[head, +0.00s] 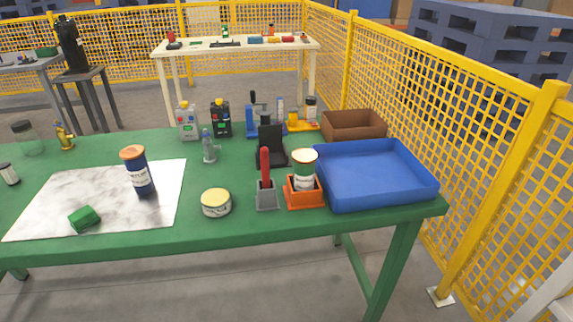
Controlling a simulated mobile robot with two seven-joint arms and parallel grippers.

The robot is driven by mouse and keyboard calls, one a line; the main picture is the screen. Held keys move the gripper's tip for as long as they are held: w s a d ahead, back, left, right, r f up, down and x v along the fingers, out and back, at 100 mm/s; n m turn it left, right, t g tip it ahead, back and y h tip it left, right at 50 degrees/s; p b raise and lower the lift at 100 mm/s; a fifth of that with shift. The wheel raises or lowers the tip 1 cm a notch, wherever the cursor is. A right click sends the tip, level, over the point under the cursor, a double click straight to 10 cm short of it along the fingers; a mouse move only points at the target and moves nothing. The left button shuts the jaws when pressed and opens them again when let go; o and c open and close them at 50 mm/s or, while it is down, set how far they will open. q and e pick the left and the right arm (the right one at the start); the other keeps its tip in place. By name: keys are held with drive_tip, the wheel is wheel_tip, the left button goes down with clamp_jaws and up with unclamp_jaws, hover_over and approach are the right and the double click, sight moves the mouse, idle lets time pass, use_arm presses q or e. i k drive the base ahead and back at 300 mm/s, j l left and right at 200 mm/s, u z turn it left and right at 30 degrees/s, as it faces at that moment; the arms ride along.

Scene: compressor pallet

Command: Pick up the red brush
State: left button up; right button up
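The red brush (265,162) shows as an upright red handle near the front edge of the green table. Its lower end is hidden in a small grey holder (267,197), so I cannot see any bristles. An orange holder (304,196) with a white and green can (304,170) in it stands close on its right. Neither of my grippers is in view.
A blue tray (375,202) fills the table's right end. A round tin (216,203) stands to the left of the brush. A black stand (270,140) is just behind it. A yellow mesh fence (500,170) runs along the right side.

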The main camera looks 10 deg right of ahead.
sight(265, 171)
drive_tip(key=i+l, duration=0.4)
drive_tip(key=l, duration=0.2)
drive_tip(key=l+u, duration=0.1)
drive_tip(key=u, duration=0.3)
drive_tip(key=i+l+u, duration=0.1)
drive_tip(key=u, duration=0.3)
drive_tip(key=l+u, duration=0.1)
drive_tip(key=u, duration=0.25)
